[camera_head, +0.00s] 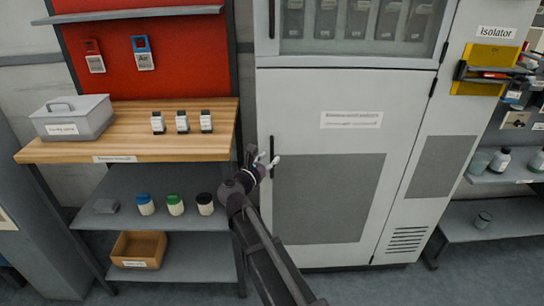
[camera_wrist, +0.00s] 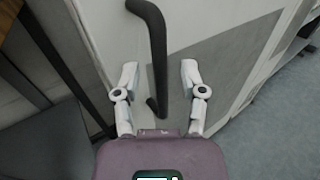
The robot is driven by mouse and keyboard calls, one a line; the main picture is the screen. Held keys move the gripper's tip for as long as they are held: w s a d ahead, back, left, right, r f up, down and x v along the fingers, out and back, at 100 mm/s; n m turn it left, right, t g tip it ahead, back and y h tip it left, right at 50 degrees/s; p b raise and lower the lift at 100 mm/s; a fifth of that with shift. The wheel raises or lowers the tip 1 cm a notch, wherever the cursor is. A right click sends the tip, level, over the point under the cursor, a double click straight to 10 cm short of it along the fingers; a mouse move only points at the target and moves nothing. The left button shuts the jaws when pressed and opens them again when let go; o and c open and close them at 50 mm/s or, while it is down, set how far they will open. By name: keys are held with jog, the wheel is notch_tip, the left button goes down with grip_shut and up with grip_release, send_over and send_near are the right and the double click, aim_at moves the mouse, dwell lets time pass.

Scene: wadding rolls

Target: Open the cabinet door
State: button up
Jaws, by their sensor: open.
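The grey-white cabinet stands in the middle of the head view, with a closed lower door (camera_head: 300,115) that carries a label and a grey panel. A dark vertical bar handle (camera_head: 272,156) is at the door's left edge. My gripper (camera_head: 266,160) is beside the handle's lower part in the head view. In the wrist view the handle (camera_wrist: 157,50) runs down between the two white fingers of my gripper (camera_wrist: 159,75). The fingers are spread apart and do not appear to touch the handle. The lower door (camera_wrist: 205,75) lies behind the fingers.
A wooden-topped shelf unit (camera_head: 130,160) stands close to the left of the cabinet, with a lidded grey box (camera_head: 72,120), small bottles (camera_head: 182,122) and a wooden bin (camera_head: 140,248). A glazed upper compartment (camera_head: 355,20) is above the door. Floor (camera_head: 390,285) is clear in front.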

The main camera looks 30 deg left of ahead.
jog(key=shift+w, duration=1)
grip_shut()
